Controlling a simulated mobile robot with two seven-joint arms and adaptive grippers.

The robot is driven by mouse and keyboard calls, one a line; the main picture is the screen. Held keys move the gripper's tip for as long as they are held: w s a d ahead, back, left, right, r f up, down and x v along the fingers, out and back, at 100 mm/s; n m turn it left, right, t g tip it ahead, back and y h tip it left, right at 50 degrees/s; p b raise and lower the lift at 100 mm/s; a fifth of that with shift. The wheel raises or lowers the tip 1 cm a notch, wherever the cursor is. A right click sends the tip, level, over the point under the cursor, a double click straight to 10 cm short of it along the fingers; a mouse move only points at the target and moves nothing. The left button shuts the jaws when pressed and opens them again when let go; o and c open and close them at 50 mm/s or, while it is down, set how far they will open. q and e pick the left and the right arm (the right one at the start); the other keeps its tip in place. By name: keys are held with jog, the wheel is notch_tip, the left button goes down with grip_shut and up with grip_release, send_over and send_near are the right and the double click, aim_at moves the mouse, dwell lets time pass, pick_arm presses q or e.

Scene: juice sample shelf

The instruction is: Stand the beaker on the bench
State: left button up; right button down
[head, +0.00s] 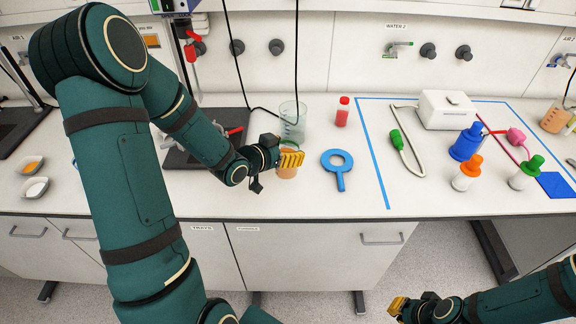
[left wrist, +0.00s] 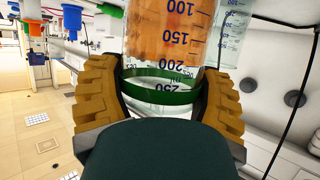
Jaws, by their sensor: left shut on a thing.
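My left gripper (head: 291,159) is shut around a clear graduated beaker (head: 287,172) with orange-brown contents, above the front part of the bench (head: 257,204). In the left wrist view the beaker (left wrist: 165,38) sits between the two yellow fingers, and its printed scale appears upside down. A green band (left wrist: 158,92) crosses it between the fingers. The fingers cover much of the beaker in the head view, and I cannot tell whether its base touches the bench. My right gripper (head: 398,306) is low at the bottom right, away from the bench; its finger gap is unclear.
A clear beaker (head: 293,122) stands just behind my left gripper. A red-capped bottle (head: 343,112) and a blue ring-shaped tool (head: 338,167) are to the right. Blue tape (head: 372,150) bounds an area with bottles and a white box (head: 446,110). A dark stand base (head: 195,153) lies left.

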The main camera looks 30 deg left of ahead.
pick_arm(q)
jog(key=shift+f, duration=2.25)
jog(key=shift+b, duration=0.35)
jog(key=shift+f, duration=0.15)
jog(key=o, duration=1.3)
